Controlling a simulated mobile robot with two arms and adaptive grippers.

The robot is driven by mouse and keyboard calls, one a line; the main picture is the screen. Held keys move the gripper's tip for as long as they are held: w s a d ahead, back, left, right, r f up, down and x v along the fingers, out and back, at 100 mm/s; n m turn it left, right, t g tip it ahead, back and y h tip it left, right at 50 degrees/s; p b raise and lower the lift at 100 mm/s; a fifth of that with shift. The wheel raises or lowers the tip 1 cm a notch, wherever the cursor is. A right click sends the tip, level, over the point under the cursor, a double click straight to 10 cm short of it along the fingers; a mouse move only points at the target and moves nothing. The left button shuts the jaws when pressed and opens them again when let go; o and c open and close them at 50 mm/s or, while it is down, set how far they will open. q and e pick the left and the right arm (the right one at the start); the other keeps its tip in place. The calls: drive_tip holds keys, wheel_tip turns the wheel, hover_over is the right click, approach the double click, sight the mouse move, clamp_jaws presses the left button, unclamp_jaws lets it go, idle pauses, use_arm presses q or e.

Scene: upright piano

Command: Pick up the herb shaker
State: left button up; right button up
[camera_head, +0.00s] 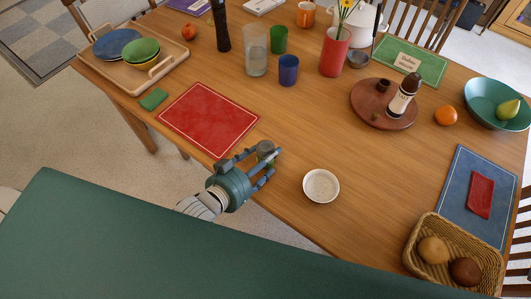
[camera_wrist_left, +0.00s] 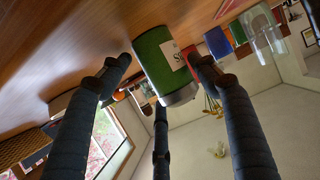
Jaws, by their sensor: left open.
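The herb shaker (camera_wrist_left: 163,62) is a green cylinder with a white label and a grey metal end. In the head view only a small part of the herb shaker (camera_head: 265,147) shows, at the near edge of the wooden table, partly hidden by my fingers. My left gripper (camera_head: 260,163) reaches in from the near side, with its fingers on either side of the shaker. In the left wrist view the left gripper (camera_wrist_left: 160,72) is open, and the shaker stands between its fingertips with a gap at the left finger. My right gripper is not in view.
A red placemat (camera_head: 209,118) lies just beyond the shaker, and a white bowl (camera_head: 321,186) stands to its right. A glass (camera_head: 255,55), a blue cup (camera_head: 288,72) and a round tray (camera_head: 365,103) with a bottle are farther back. A wicker basket (camera_head: 425,240) is at the near right.

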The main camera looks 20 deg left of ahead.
use_arm(q)
drive_tip(key=c, duration=0.9)
drive_tip(key=shift+o, duration=0.2)
